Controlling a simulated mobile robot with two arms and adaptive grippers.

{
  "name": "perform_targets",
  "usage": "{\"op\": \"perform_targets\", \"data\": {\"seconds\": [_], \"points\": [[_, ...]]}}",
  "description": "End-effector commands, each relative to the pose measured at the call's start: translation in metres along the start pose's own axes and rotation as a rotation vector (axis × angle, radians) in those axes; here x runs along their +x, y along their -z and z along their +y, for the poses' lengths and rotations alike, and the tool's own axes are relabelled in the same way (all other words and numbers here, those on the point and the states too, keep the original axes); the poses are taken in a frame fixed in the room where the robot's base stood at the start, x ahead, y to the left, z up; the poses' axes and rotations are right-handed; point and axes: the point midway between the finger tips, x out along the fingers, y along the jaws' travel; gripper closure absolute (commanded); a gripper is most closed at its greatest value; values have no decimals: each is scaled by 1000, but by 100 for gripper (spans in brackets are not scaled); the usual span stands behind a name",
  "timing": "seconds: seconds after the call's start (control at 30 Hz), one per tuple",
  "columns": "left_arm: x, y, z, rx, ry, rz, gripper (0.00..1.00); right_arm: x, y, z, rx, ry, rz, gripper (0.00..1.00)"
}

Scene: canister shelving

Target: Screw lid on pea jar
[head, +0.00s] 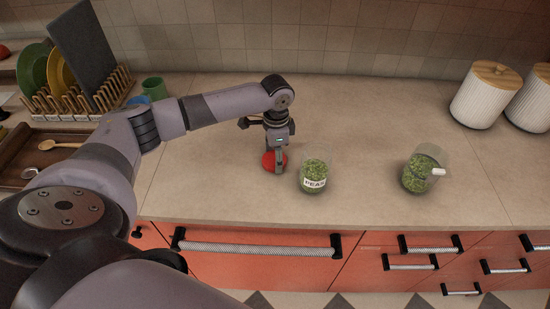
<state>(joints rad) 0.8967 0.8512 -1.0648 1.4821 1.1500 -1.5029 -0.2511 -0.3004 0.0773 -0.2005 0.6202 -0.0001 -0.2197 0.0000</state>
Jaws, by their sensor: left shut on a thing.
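The pea jar (314,178) stands upright on the counter. It is clear glass, filled with green peas, with a "PEAS" label and an open top. A red lid (268,160) is just left of the jar, apart from it. My left gripper (279,166) points down at the lid, shut on it, with the fingers partly hiding it. I cannot tell whether the lid touches the counter. My right gripper is not in view.
A second glass container of green contents (417,178) with a white handle stands to the right. White ribbed canisters (480,100) with wooden tops stand at the back right. A dish rack (75,105) and wooden tray (22,165) are at the left. The counter between is clear.

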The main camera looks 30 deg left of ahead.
Motion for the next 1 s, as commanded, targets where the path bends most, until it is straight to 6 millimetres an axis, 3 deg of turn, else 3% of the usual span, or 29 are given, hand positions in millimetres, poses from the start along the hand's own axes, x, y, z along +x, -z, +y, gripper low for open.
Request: {"op": "perform_targets", "data": {"seconds": [0.17,0.33,0.7,1.0], "points": [[-8,1,0,0,1,2,53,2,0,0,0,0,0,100],[-32,1,-1,1,3,4,53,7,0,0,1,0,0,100],[-135,2,-1,0,4,6,54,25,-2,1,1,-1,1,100],[-191,1,-1,-1,2,2,53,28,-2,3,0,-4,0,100]]}}
